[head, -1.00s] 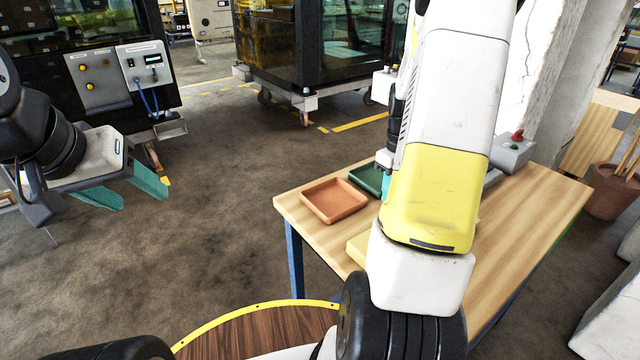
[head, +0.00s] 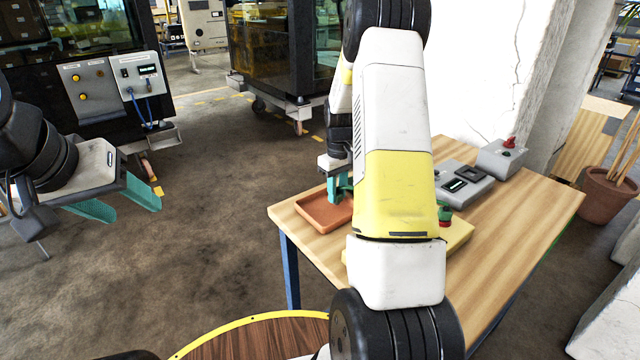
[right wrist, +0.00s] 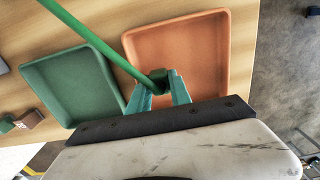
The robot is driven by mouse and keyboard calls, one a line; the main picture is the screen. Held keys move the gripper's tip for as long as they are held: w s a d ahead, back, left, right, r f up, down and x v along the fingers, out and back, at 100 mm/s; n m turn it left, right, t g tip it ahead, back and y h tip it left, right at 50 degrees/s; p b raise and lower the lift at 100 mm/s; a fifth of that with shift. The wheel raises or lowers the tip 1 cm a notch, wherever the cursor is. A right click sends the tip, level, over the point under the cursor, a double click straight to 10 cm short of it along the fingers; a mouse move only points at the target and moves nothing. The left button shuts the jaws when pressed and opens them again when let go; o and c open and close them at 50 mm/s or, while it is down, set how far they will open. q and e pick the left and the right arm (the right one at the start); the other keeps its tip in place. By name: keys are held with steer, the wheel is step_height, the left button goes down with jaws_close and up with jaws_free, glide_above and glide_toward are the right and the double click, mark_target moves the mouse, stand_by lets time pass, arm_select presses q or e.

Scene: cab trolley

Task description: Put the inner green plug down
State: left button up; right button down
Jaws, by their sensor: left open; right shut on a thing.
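My right gripper (head: 339,190) is at the terracotta tray (head: 312,214) on the wooden table. In the right wrist view, its teal fingers (right wrist: 159,88) are shut on a green plug (right wrist: 160,76), with a long green cable or rod running up and left. The plug overlaps the near left part of the terracotta tray (right wrist: 190,48); whether it touches the tray's floor I cannot tell. The green tray (right wrist: 72,85) lies beside it, empty. My left gripper (head: 125,207) is open and empty above the floor, away from the table.
A yellow block (head: 456,236) with a green and red piece on it is partly hidden by my right arm. A grey device (head: 462,184) and a box with a red knob (head: 502,160) stand at the table's back. A panelled cabinet (head: 110,92) is at left.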

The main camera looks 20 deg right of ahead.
steer(key=shift+f, duration=0.45)
steer(key=shift+f, duration=0.15)
steer(key=c, duration=1.5)
jaws_free()
